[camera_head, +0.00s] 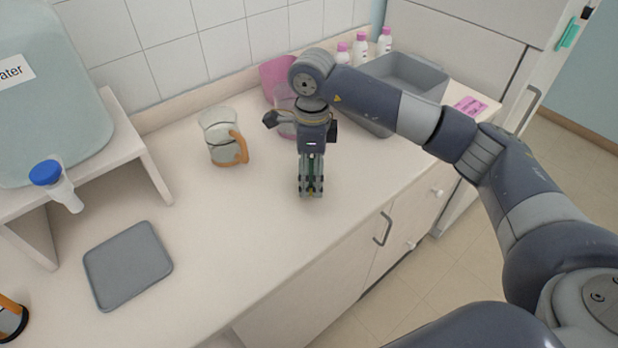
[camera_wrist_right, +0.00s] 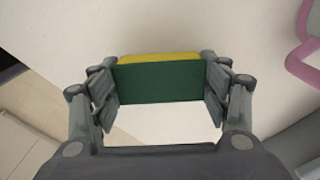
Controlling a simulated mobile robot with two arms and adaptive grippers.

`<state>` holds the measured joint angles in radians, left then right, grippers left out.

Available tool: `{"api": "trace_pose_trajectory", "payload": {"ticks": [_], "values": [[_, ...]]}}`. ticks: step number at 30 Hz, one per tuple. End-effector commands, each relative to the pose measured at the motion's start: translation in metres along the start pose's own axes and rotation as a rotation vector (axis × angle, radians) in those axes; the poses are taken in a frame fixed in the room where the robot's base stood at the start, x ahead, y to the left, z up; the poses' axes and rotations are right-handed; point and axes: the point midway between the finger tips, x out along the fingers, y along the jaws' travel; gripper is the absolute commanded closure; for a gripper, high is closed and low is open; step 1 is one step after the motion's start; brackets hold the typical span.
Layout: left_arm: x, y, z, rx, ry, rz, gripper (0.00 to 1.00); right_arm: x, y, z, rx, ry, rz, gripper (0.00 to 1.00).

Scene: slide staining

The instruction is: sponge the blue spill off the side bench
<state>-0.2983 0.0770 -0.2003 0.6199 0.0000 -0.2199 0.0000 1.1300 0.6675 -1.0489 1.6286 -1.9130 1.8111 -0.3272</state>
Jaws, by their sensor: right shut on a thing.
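My right gripper (camera_head: 311,190) points down over the side bench (camera_head: 215,225), close to its front edge. It is shut on a sponge, which shows in the right wrist view as a green block with a yellow layer (camera_wrist_right: 160,84) between the two fingers. In the head view the sponge is mostly hidden by the fingers. I cannot tell whether the sponge touches the bench top. No blue spill shows in either view; the gripper may hide part of the bench. My left gripper is not in view.
A glass jug with an orange handle (camera_head: 219,137) stands left of my gripper. A pink-handled jug (camera_head: 276,80) and grey basin (camera_head: 415,76) are behind it. A grey tray (camera_head: 127,264) lies at left, beside a white stand (camera_head: 140,148) with a water tank (camera_head: 50,100). The bench between is clear.

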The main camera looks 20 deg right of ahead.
Motion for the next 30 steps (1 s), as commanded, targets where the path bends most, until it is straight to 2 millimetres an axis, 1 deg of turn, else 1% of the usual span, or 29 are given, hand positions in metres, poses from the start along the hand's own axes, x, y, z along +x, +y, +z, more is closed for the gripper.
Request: {"api": "trace_pose_trajectory", "payload": {"ticks": [1, 10, 16, 21, 30], "values": [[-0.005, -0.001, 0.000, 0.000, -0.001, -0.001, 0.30, -0.005, 0.001, -0.001, -0.001, 0.002, 0.004, 0.52], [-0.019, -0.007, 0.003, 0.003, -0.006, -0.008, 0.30, -0.033, -0.002, -0.005, 0.003, 0.003, 0.004, 0.52], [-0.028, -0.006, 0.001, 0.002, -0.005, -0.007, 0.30, -0.050, -0.003, -0.007, 0.005, 0.001, 0.004, 0.52], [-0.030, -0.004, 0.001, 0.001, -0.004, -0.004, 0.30, -0.055, -0.003, -0.008, 0.006, 0.002, 0.005, 0.52], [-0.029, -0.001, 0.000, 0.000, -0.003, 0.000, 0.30, -0.055, -0.003, -0.008, 0.005, 0.002, 0.005, 0.52]]}}
